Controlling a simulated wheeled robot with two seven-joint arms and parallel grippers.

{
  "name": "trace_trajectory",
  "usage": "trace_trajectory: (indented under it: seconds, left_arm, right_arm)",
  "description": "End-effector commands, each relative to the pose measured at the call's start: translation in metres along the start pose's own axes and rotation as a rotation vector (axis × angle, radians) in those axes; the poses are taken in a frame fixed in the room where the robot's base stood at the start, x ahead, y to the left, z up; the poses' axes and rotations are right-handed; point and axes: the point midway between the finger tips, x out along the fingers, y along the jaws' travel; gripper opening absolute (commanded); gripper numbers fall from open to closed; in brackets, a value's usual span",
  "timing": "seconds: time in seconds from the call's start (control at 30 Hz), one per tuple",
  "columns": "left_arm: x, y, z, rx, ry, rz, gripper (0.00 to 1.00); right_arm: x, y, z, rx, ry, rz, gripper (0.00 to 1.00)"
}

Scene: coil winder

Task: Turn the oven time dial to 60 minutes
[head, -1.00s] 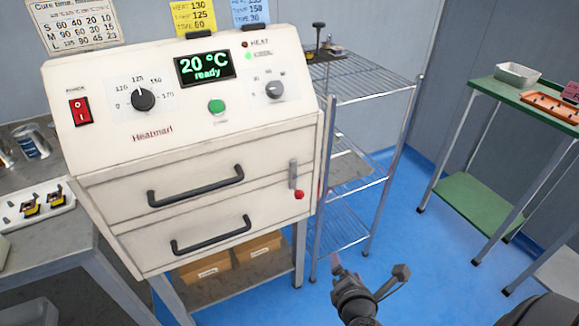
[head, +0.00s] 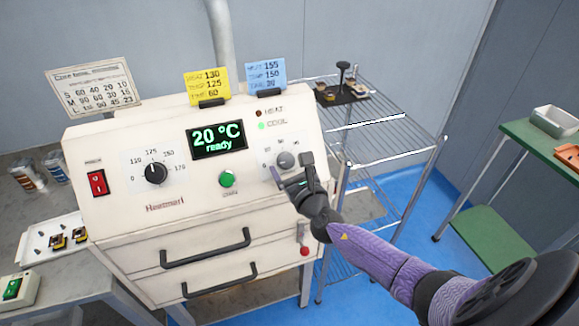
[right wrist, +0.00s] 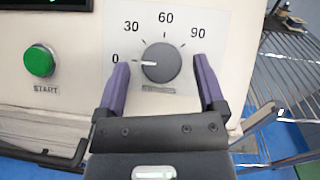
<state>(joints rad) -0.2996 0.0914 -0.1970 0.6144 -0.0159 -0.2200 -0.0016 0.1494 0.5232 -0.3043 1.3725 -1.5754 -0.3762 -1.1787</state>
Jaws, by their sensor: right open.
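The oven (head: 130,215) is a white box with a sloped control panel. Its time dial (head: 286,160) is a grey knob at the panel's right. In the right wrist view the dial (right wrist: 161,63) has marks 0, 30, 60 and 90, and its white pointer faces left, at about 0. My right gripper (head: 290,178) is just in front of and below the dial. In the right wrist view its purple fingers (right wrist: 161,80) are open, one on either side of the dial, with gaps to it. My left gripper is out of view.
The temperature dial (head: 156,173), green start button (head: 227,180) and red power switch (head: 97,183) share the panel. The display (head: 217,139) reads 20 °C ready. Yellow (head: 208,84) and blue (head: 265,74) cards stand on top. A wire rack (head: 390,135) is to the right.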

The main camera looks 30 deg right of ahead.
Motion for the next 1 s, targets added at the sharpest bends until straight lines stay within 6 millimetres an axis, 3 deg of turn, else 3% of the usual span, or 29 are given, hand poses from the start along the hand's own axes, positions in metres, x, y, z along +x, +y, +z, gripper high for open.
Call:
trace_trajectory:
  seconds: [0.27,0.67,1.0]
  left_arm:
    - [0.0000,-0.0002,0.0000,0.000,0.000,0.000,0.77]
    - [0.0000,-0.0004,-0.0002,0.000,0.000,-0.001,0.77]
    - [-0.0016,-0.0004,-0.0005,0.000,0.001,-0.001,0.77]
  right_arm:
    - [0.0024,-0.0001,0.0007,0.001,0.000,0.000,0.87]
    - [0.0021,-0.0002,0.0006,0.002,0.000,0.000,0.02]
    - [0.0021,0.0003,0.0009,0.040,0.003,-0.030,0.00]
